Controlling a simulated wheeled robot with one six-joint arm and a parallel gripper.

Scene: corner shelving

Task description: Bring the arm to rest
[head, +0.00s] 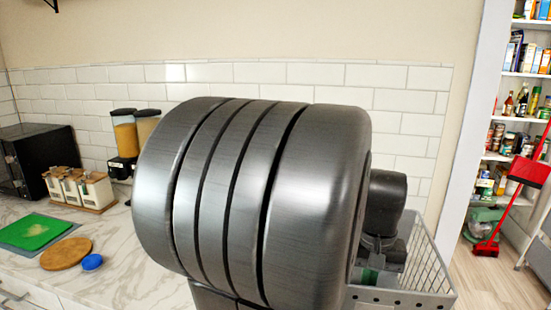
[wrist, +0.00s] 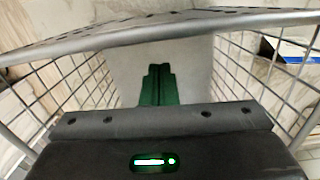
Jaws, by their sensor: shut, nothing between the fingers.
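My gripper (wrist: 158,72) shows in the wrist view as two green fingers pressed together, with nothing between them. It points at the pale area between the mesh sides of a grey wire basket (wrist: 150,37). In the head view, the large dark arm link in the middle is mine and blocks much of the scene. My wrist is behind its right side, beside or above the basket (head: 425,262). The fingertips are hidden in that view. I cannot tell if the gripper touches the basket.
A marble counter (head: 130,265) runs along the left with a green cutting board (head: 35,231), a round wooden board (head: 66,253), a blue lid (head: 92,262), jars (head: 80,189), dispensers (head: 127,140) and a black oven (head: 40,158). Full shelves (head: 515,110) and a red broom (head: 528,172) stand right.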

